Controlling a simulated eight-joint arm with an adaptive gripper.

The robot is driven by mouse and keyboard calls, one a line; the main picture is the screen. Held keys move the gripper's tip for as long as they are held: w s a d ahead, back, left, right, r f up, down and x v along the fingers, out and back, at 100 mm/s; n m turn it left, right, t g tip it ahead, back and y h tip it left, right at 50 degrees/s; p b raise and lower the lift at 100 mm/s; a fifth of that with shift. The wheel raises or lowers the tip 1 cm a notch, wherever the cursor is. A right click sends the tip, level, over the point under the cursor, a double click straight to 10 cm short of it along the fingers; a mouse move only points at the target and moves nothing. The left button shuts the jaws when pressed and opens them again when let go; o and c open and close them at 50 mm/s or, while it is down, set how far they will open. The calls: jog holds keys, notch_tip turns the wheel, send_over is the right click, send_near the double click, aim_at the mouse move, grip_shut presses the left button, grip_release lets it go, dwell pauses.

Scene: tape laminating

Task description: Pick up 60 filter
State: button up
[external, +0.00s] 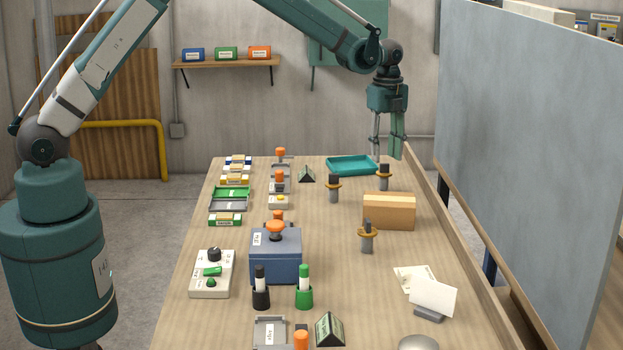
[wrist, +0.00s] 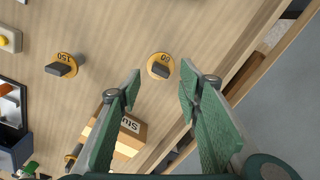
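The 60 filter (wrist: 160,66), a dark holder with an orange-yellow ring marked 60, stands upright ahead of my fingertips in the wrist view. In the external view it is the far right one (external: 384,177), behind the cardboard box. My gripper (external: 387,157) is open and empty above and near it, fingers pointing down. In the wrist view my gripper (wrist: 160,73) has its two green fingers spread, with the filter showing in the gap between the tips, not touched.
The 150 filter (wrist: 62,67) stands to the left. A cardboard box (external: 389,212) and a third ringed filter (external: 368,238) are nearer the external camera. A teal tray (external: 331,172) lies at the far edge. A raised rail (external: 462,245) runs along the right table edge.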

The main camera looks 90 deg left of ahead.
aim_at(384, 173)
jog(key=shift+f, duration=0.15)
jog(key=shift+f, duration=1.2)
jog(key=shift+a+f, duration=0.1)
jog(key=shift+f, duration=2.5)
jog(key=shift+c, duration=0.6)
jog(key=c, duration=0.5)
